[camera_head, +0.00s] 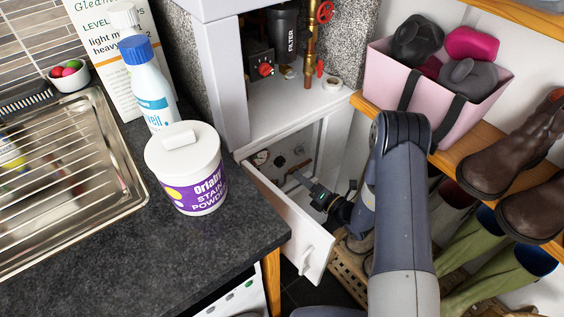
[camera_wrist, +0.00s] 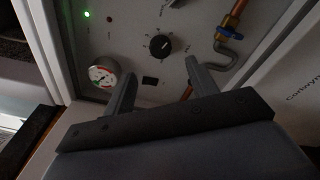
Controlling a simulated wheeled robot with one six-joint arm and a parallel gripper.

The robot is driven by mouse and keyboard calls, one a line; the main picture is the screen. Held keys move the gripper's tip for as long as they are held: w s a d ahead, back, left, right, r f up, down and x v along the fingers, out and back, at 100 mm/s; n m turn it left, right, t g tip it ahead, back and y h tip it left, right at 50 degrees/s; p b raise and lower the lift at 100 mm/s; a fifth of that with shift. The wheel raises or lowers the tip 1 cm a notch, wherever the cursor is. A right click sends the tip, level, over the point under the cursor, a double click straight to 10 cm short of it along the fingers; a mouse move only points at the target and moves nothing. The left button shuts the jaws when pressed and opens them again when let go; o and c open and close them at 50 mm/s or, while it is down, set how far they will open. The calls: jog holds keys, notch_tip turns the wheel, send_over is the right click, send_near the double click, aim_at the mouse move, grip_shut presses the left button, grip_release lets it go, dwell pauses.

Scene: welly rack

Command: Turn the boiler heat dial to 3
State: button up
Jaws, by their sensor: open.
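The boiler heat dial (camera_wrist: 160,45) is a round black knob with a light pointer mark and a scale around it, on the pale boiler panel (camera_wrist: 185,15). The scale's figures are too small to read. In the head view the dial (camera_head: 279,161) is a small dark knob inside the open lower cupboard. My gripper (camera_wrist: 160,68) is open and empty. Its fingertips point toward the panel, and the dial shows between and beyond them, apparently untouched. In the head view my gripper (camera_head: 297,177) reaches into the cupboard, partly hidden by my arm.
A pressure gauge (camera_wrist: 104,76) and a green lamp (camera_wrist: 86,14) are left of the dial; a copper pipe (camera_wrist: 232,22) is right. The open cupboard door (camera_head: 285,215) stands close left of my arm. A wooden shelf (camera_head: 470,165) with boots is to the right.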

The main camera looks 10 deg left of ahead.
aim_at(282, 163)
jog(key=x, duration=0.8)
jog(key=shift+w, duration=0.2)
jog(key=c, duration=1)
